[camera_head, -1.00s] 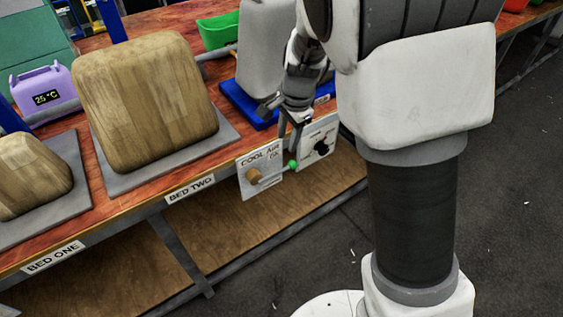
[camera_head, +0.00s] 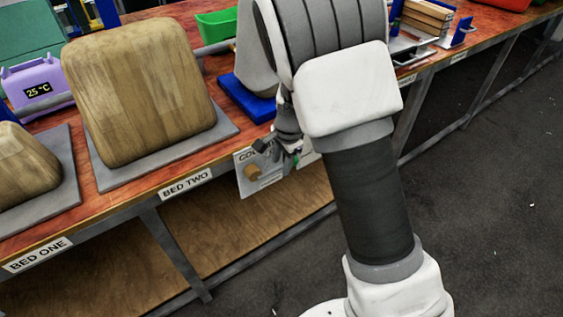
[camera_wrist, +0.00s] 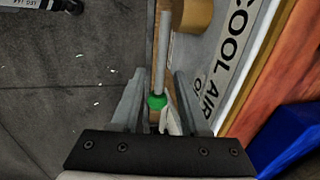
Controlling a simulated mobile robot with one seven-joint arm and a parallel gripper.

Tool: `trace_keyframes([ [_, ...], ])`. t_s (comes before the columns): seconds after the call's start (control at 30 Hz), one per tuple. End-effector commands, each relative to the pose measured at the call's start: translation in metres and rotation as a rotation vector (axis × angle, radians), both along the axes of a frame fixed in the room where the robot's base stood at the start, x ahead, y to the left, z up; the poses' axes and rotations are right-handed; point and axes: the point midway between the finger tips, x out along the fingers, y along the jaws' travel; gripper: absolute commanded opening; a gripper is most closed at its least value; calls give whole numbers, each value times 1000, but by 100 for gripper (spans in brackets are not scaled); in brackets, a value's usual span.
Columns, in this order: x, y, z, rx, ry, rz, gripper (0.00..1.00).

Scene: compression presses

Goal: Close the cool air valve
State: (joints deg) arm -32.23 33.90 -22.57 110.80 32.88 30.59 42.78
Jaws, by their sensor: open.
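The cool air valve panel (camera_head: 244,185) is a pale plate on the bench's front edge; its lettering shows in the wrist view (camera_wrist: 222,62). A tan round knob (camera_head: 252,172) sticks out from it. A grey lever rod (camera_wrist: 164,50) with a green ball end (camera_wrist: 157,102) runs out from beside the knob. My gripper (camera_head: 290,150) is at the panel's right side. In the wrist view my open gripper (camera_wrist: 160,82) has its fingers on either side of the rod and green ball, with gaps showing. The panel's right part is hidden by my gripper in the head view.
The bench (camera_head: 110,205) carries large wooden blocks on grey plates, a purple temperature display (camera_head: 38,88) reading 25 °C and a blue base (camera_head: 250,103). Stacked boards (camera_head: 428,18) stand at the back right. The dark floor (camera_head: 480,200) right of the bench is clear.

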Motion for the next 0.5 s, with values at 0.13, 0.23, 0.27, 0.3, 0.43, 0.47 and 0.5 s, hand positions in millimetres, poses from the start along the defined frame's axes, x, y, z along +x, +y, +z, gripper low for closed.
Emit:
trace_keyframes([
  [0.13,0,0,0,0,0,0,36],
  [0.23,0,0,0,0,0,0,18],
  [0.27,0,0,1,0,0,0,12],
  [0.3,0,0,1,0,0,0,5],
  [0.43,0,0,0,0,0,0,0],
  [0.47,0,0,0,0,0,0,0],
  [0.5,0,0,0,0,0,0,0],
])
